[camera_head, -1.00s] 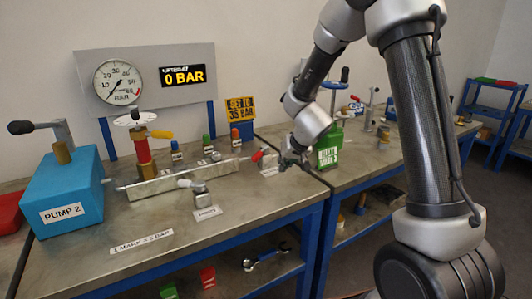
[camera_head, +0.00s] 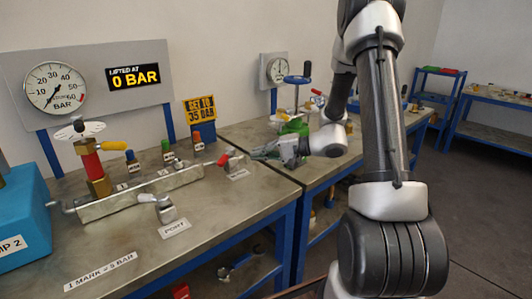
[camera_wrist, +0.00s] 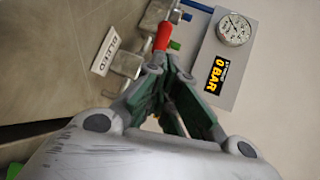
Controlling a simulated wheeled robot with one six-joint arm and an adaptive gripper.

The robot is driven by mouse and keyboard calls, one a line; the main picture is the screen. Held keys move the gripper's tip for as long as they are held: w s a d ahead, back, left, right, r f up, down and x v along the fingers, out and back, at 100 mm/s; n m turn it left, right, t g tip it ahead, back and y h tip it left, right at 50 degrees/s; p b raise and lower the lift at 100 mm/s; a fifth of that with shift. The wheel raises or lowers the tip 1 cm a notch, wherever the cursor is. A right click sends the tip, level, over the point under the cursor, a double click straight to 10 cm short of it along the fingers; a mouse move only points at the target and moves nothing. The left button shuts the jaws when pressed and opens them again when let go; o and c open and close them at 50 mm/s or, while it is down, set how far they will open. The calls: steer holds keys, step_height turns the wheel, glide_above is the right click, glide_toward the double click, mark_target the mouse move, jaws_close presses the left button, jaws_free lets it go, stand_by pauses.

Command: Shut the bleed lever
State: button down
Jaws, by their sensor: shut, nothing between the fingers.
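The bleed lever has a red handle (camera_head: 223,159) on a small metal valve at the right end of the metal manifold block (camera_head: 140,190). Its label (camera_head: 238,174) lies on the bench in front; the wrist view reads it as BLEED (camera_wrist: 105,50). My gripper (camera_head: 256,154) is shut and empty, just right of the valve, with its fingers pointing left towards it. In the wrist view the red handle (camera_wrist: 163,36) lies just beyond my fingertips (camera_wrist: 165,66). I cannot tell whether they touch.
The display (camera_head: 134,77) reads 0 BAR beside a round gauge (camera_head: 54,88). The PORT valve (camera_head: 158,206) stands in front of the block. A second bench behind my gripper holds a blue handwheel (camera_head: 295,79).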

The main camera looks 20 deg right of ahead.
mark_target(228, 158)
steer(key=x, duration=0.8)
steer(key=shift+w+a+f, duration=0.1)
steer(key=shift+a, duration=0.1)
